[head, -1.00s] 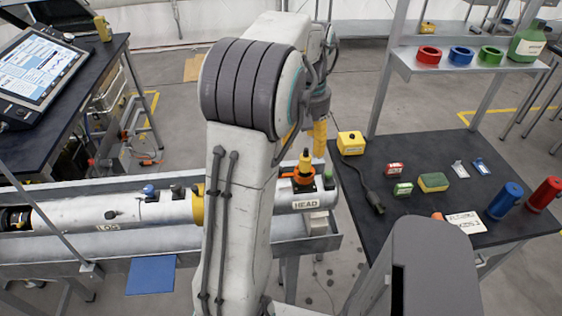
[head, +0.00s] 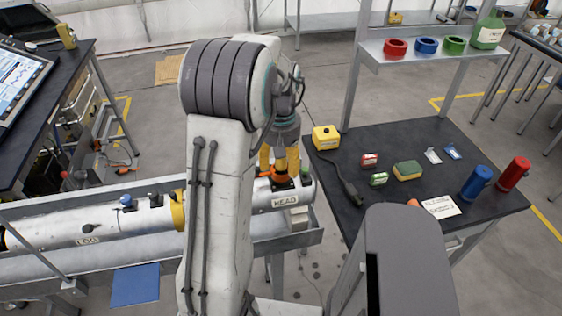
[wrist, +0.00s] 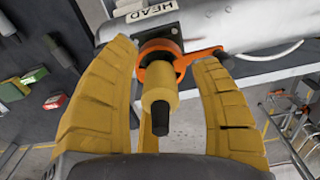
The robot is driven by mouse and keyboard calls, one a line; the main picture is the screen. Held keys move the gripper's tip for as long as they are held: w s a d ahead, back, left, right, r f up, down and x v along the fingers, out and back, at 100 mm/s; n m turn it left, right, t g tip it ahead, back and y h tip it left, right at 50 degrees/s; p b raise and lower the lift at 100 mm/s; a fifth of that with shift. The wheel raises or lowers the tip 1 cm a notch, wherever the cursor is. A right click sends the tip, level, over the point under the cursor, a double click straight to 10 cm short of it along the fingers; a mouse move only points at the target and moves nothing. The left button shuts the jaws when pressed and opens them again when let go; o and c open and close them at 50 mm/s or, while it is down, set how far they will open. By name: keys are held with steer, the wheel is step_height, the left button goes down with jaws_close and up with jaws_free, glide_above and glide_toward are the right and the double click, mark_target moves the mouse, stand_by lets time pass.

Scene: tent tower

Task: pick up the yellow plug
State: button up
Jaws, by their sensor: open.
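The yellow plug (wrist: 160,98) stands in an orange collar with a lever (wrist: 182,64) at the HEAD end of the white cylinder (wrist: 270,25). The plug's dark tip points toward the wrist camera. My gripper (wrist: 165,80) is open, with one yellow finger on each side of the plug and visible gaps between. In the head view my gripper (head: 280,162) is above the orange collar (head: 281,182) on the cylinder (head: 110,227), and its fingers largely hide the plug there.
The dark table (head: 330,205) at right holds a yellow box with a cable (head: 326,138), small packs, a sponge (head: 407,170), a blue can (head: 475,183) and a red can (head: 512,174). The cylinder lies in a grey metal trough (head: 210,262).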

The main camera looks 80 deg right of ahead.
steer(key=shift+c, duration=0.4)
jaws_close()
